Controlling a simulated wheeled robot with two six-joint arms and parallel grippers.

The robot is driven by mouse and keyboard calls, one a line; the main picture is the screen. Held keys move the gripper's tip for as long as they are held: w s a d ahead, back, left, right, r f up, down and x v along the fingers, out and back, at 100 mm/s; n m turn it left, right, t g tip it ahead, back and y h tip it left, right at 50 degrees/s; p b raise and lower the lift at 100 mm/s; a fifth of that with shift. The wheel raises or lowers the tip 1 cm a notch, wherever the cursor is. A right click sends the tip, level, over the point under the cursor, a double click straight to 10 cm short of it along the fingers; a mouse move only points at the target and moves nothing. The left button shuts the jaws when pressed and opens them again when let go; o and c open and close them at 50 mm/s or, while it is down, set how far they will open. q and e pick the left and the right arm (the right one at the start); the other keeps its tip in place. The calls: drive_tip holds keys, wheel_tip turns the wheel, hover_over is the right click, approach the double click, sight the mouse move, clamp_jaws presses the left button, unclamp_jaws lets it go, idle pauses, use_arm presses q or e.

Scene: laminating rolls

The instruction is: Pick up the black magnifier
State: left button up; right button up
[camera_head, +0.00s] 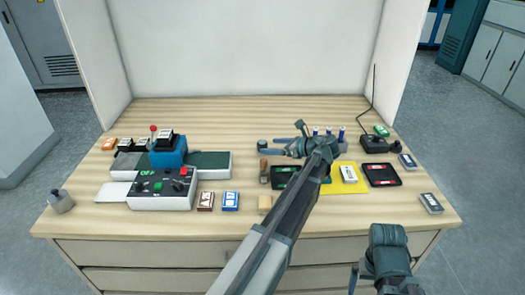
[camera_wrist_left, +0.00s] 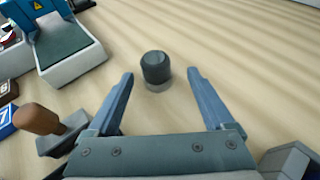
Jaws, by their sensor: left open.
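The black magnifier (camera_wrist_left: 155,68) is a short dark cylinder with a clear base, upright on the wooden table. In the head view the magnifier (camera_head: 262,143) stands just left of my left gripper (camera_head: 287,148). In the left wrist view my left gripper (camera_wrist_left: 162,100) is open and empty, its fingers apart. The magnifier sits just beyond the fingertips, roughly centred between them. My right arm is at the lower right of the head view, and its fingers cannot be made out.
A grey block (camera_wrist_left: 290,162) is at the lower right of the wrist view. A blue machine (camera_head: 168,150) and a control box (camera_head: 160,190) stand left. The back of the table is clear.

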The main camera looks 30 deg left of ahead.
sight(262, 146)
use_arm(q)
drive_tip(key=shift+s+b+x, duration=0.15)
drive_tip(key=shift+b+x, duration=0.3)
drive_tip(key=shift+x, duration=0.7)
drive_tip(key=shift+s+b+x, duration=0.1)
drive_tip(key=shift+b+x, duration=0.3)
drive_tip(key=shift+x, duration=0.8)
drive_tip(key=shift+a, duration=0.35)
clamp_jaws()
drive_tip(key=shift+r, duration=0.1)
